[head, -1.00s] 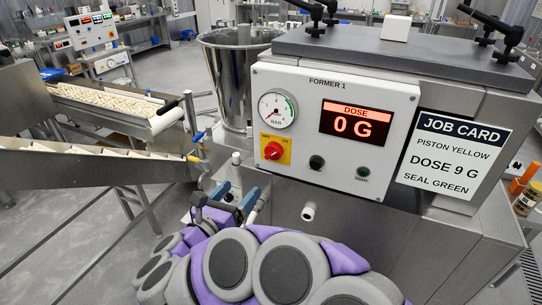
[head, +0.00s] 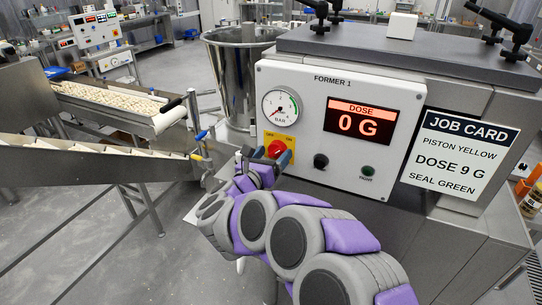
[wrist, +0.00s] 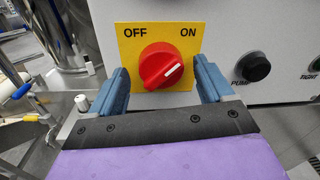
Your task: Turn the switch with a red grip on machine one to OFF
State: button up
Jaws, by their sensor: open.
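The switch with a red grip (wrist: 160,66) sits on a yellow plate (wrist: 127,43) marked OFF at left and ON at right. Its white mark points to the upper right, toward ON. In the head view the red switch (head: 277,148) is on the white panel of Former 1 (head: 335,84), below the gauge. My gripper (wrist: 163,86) is open, with one blue finger on each side of the red grip and gaps between. In the head view my gripper (head: 264,163) is just in front of the switch and partly covers the yellow plate.
A black PUMP button (wrist: 252,67) is to the right of the switch. The dose display (head: 360,122) reads 0 G, and a job card (head: 459,160) is at right. A conveyor (head: 90,162) and a steel hopper (head: 236,80) are at left.

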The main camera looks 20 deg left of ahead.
jog(key=shift+w, duration=0.1)
jog(key=shift+c, duration=0.4)
jog(key=c, duration=0.9)
jog(key=shift+c, duration=0.2)
jog(key=n, duration=0.4)
jog(key=shift+f+n, duration=0.1)
jog(key=shift+n, duration=0.3)
jog(key=n, duration=0.4)
jog(key=shift+n+p, duration=0.4)
jog(key=n+y+p, duration=0.1)
jog(key=n+p, duration=0.1)
jog(key=n, duration=0.3)
jog(key=shift+n+t+p, duration=0.3)
jog(key=shift+t+p, duration=0.05)
jog(key=shift+t, duration=0.05)
jog(key=shift+d+f+n+p, duration=0.1)
jog(key=shift+f+n+p, duration=0.1)
jog(key=shift+n+p, duration=1.2)
jog(key=shift+n+b, duration=0.4)
jog(key=shift+n, duration=0.1)
